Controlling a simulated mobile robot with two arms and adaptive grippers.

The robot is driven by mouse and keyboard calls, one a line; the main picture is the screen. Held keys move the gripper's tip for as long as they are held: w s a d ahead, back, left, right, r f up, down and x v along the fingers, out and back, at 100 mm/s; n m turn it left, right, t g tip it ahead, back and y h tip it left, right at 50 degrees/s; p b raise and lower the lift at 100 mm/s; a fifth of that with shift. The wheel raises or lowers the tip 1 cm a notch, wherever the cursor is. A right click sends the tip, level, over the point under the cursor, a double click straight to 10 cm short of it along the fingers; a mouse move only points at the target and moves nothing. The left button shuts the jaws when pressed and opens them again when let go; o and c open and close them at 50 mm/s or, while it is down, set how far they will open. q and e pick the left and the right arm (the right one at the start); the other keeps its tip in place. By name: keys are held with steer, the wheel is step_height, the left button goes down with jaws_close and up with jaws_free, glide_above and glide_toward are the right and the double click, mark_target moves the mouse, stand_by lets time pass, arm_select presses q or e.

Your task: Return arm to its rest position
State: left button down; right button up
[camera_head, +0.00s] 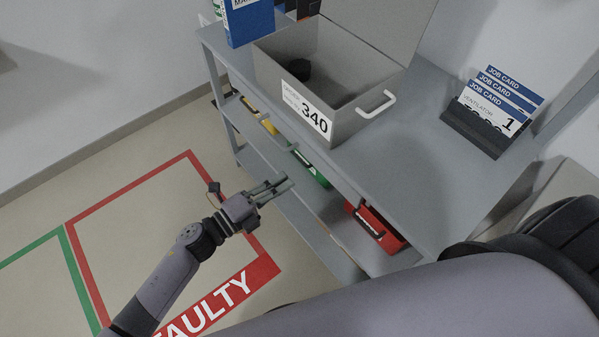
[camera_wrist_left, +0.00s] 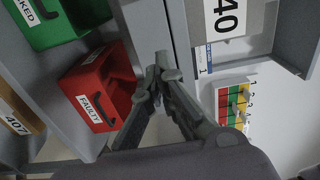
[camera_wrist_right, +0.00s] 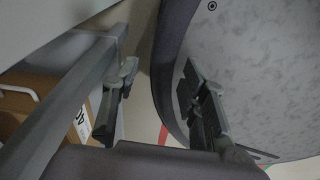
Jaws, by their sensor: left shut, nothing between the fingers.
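My left gripper (camera_head: 275,188) is shut and empty, in front of the grey shelf unit and above the floor by the red FAULTY outline (camera_head: 222,304). The left wrist view shows its fingertips (camera_wrist_left: 168,70) together, with nothing between them, in front of the shelf's edge. My right gripper (camera_wrist_right: 160,95) shows only in the right wrist view. Its fingers stand wide apart with nothing seen held between them. A link of my right arm (camera_head: 430,295) crosses the lower right of the head view and hides the near part of the bench.
An open grey box (camera_head: 349,122) marked 340 stands on the bench (camera_head: 440,150), beside a holder with job cards (camera_head: 500,95). A red bin (camera_head: 376,228) and a green bin (camera_head: 312,170) sit on the shelf below. A cardboard box (camera_wrist_right: 83,125) shows in the right wrist view.

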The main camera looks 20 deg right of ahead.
arm_select(q)
steer(key=w+a+f+n+t+y+p, duration=0.1)
steer(key=w+a+f+n+t+y, duration=0.3)
steer(key=a+f+n, duration=0.65)
steer(key=s+a+f+n+y+p, duration=0.1)
steer(key=s+a+f+n+y, duration=0.1)
steer(key=a+f+n+y, duration=0.35)
steer(key=s+a+f+n+y, duration=0.2)
steer(key=s+a+f+y, duration=0.1)
steer(key=a+f, duration=0.45)
steer(key=s+a+f+n+g+y, duration=0.3)
steer(key=s+a+f+n, duration=0.35)
steer(key=s+f, duration=0.6)
steer(key=s+a+f+n+g+y, duration=0.1)
steer(key=s+f+n+g, duration=0.1)
steer(key=s, duration=0.8)
steer(key=s+a+f+n+g+y+p, duration=0.1)
steer(key=s+a+f+n+g, duration=0.1)
steer(key=s, duration=0.9)
steer(key=shift+s+a+f+n+g, duration=0.15)
steer(key=shift+s+f+n+g, duration=0.1)
steer(key=shift+f+n+g, duration=0.5)
arm_select(e)
steer(key=r, duration=0.1)
steer(key=w+r, duration=0.1)
steer(key=r, duration=0.1)
steer(key=shift+w+a+r, duration=0.2)
steer(key=shift+a, duration=0.05)
